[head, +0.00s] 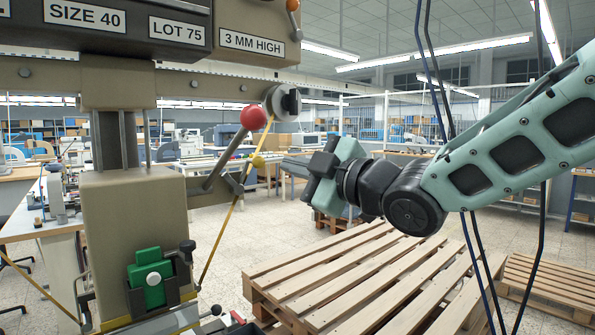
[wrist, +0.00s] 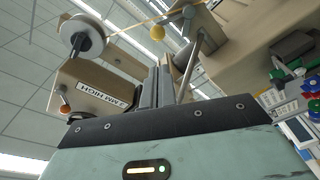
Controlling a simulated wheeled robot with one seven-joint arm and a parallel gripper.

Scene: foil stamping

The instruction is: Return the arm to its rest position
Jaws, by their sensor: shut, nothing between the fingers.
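My gripper (head: 290,165) is at the end of my green arm, right of the stamping press (head: 135,215) in the head view. Its fingers point left toward the press's red-knobbed lever (head: 240,140). In the wrist view the fingers (wrist: 155,88) are together, with nothing between them. The press, with its foil reel (wrist: 83,36) and yellow ball (wrist: 157,33), fills the background there. I cannot tell the exact gap between the fingers and the lever.
A yellow foil strip (head: 226,215) runs down beside the press. A wooden pallet (head: 340,275) lies below my arm, and another pallet (head: 550,285) is at the right. Workbenches (head: 265,172) stand farther back. Dark cables hang by my arm.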

